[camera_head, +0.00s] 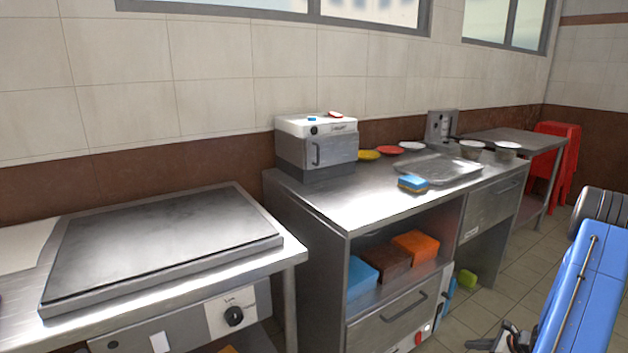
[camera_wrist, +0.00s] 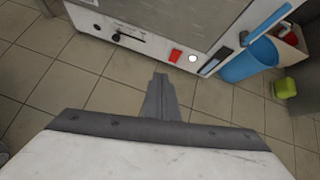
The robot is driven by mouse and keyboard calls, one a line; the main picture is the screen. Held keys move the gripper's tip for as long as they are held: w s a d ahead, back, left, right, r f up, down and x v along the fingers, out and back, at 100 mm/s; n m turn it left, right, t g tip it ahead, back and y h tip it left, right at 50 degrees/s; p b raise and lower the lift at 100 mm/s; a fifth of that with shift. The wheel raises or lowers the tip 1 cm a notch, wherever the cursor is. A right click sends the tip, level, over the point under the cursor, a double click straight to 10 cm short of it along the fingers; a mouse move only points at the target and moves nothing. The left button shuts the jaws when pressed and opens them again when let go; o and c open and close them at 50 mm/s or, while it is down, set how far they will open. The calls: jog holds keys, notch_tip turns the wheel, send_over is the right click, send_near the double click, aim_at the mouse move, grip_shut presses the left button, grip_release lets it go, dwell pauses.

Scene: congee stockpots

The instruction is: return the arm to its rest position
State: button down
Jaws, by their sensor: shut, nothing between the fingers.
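My gripper (camera_wrist: 160,92) shows at the middle of the wrist view, with its narrow grey fingers shut and empty. It hangs above the tiled floor, in front of a steel appliance front (camera_wrist: 150,15), apart from it. In the head view my blue arm is at the lower right. The dark end of the arm shows at the bottom edge, beside the counter, and its fingertips cannot be made out there.
A steel counter (camera_head: 320,204) holds a small oven (camera_head: 318,148), a blue sponge (camera_head: 412,183) and a tray (camera_head: 440,169). A griddle (camera_head: 160,245) stands at left. A blue bucket (camera_wrist: 250,62) and green object (camera_wrist: 285,88) are on the floor. Tiled floor (camera_wrist: 100,72) lies open around my gripper.

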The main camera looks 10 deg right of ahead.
jog(key=w+a+r+n+g+y, duration=0.25)
jog(key=a+r+n, duration=0.55)
jog(key=a+r, duration=0.75)
jog(key=s+a+r+n+g+h, duration=0.1)
jog(key=s+a+r+n, duration=0.15)
jog(key=a+r, duration=0.4)
jog(key=s+a+r+n+g, duration=0.1)
jog(key=a+r+n, duration=0.35)
jog(key=r, duration=0.25)
jog(key=s+a+r+n+h, duration=0.2)
jog(key=s+a+r+n, duration=0.2)
jog(key=s, duration=0.4)
jog(key=s+a+r+n+h, duration=0.2)
jog(key=s+a+r+n, duration=0.3)
jog(key=s, duration=0.4)
jog(key=s+a+r+n+h, duration=0.2)
jog(key=s+a+r+n, duration=0.2)
jog(key=s, duration=0.5)
jog(key=shift+a+r+n+t, duration=0.3)
jog(key=shift+r+t, duration=0.15)
jog(key=shift+r, duration=0.35)
